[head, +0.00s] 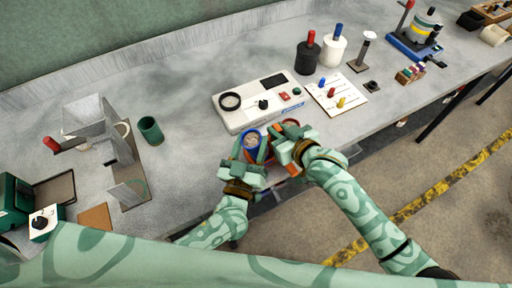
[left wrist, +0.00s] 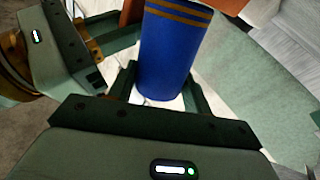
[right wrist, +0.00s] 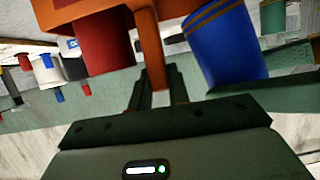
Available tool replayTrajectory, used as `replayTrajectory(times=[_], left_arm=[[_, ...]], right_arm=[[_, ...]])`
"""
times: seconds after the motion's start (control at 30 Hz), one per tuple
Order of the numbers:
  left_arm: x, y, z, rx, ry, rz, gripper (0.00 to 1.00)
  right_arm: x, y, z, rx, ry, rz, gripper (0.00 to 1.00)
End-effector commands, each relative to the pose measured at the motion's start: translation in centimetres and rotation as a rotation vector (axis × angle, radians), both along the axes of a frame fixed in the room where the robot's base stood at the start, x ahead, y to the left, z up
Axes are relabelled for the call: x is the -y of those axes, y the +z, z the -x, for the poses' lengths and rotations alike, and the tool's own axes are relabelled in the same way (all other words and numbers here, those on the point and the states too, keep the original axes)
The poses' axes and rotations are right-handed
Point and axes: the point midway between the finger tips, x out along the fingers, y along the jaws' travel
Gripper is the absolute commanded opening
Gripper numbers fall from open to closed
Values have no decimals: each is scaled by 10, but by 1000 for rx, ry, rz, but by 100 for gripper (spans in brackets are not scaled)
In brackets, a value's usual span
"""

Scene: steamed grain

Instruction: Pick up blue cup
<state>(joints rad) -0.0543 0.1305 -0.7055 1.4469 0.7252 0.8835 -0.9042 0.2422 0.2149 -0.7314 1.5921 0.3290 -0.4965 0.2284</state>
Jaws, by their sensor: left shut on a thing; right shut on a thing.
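The blue cup (head: 252,141) is at the table's front edge in the head view, its open top facing up. In the left wrist view the blue cup (left wrist: 170,50) has brown bands and sits between the fingers. My left gripper (head: 250,158) is shut on it. My right gripper (head: 286,142) is shut on the upright bar of an orange holder (right wrist: 150,50). In the right wrist view the blue cup (right wrist: 225,48) is right of this bar and a red cup (right wrist: 104,45) is left of it. My grippers hide much of the holder in the head view.
A white instrument box (head: 240,115) lies just behind the grippers. A white board with coloured pegs (head: 335,100) is to its right. A green cup (head: 151,130) and a grey metal stand (head: 115,135) are on the left. The table between them is clear.

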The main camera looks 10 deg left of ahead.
Motion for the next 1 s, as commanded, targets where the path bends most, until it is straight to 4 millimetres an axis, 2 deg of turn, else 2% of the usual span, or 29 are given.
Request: replayTrajectory(times=[0.07,0.27,0.6,0.8,1.0], left_arm=[[-4,15,3,1,2,4,19],[-44,15,33,-3,0,-6,19],[-136,15,100,-4,-3,-6,19],[-161,30,118,-121,1,-165,19],[-172,35,125,-170,1,-234,19]], right_arm=[[0,-1,0,-2,0,3,0],[0,-1,0,-2,0,2,0],[0,-1,1,-2,0,3,0],[0,-1,1,-2,1,2,0],[0,-1,1,-2,0,3,0]])
